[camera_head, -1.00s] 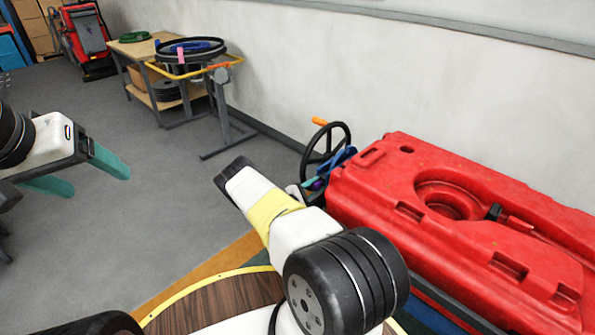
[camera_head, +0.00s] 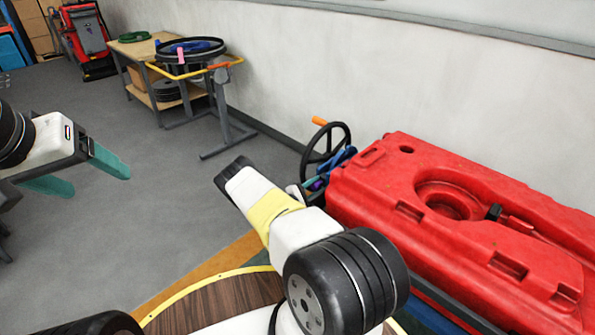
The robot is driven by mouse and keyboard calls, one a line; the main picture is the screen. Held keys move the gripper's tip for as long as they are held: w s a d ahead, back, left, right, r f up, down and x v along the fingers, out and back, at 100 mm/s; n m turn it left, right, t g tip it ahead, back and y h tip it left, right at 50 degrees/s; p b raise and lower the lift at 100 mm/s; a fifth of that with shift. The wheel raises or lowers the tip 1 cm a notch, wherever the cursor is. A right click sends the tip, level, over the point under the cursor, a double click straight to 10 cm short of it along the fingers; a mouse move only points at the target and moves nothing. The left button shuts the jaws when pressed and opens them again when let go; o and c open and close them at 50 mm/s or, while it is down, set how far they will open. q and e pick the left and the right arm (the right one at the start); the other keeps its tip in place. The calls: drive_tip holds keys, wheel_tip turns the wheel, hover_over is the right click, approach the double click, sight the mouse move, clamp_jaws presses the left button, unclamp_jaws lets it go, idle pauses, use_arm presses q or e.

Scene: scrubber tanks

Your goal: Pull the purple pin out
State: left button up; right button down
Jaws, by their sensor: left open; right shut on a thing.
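The purple pin (camera_head: 317,184) is a tiny purple patch beside the black handwheel's base, at the left end of the red tank (camera_head: 372,186). My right gripper (camera_head: 308,188) is mostly hidden behind my own white forearm with the yellow band; only a small part shows at the pin. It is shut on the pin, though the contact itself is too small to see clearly. My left gripper (camera_head: 80,172) is open and empty at the left, its teal fingers apart over the grey floor, far from the pin.
A black handwheel (camera_head: 306,161) with an orange handle (camera_head: 319,121) stands close behind the pin. A wooden bench (camera_head: 136,52) and a yellow-railed cart (camera_head: 163,72) stand at the back. The wall is close behind the tank. The floor at left centre is clear.

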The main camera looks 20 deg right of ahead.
drive_tip(key=shift+v, duration=2.15)
drive_tip(key=shift+f, duration=0.1)
drive_tip(key=c, duration=1)
unclamp_jaws()
drive_tip(key=shift+a, duration=0.1)
drive_tip(key=shift+o, duration=0.2)
drive_tip(key=v, duration=0.7)
drive_tip(key=shift+s+a, duration=0.15)
drive_tip(key=shift+a, duration=0.25)
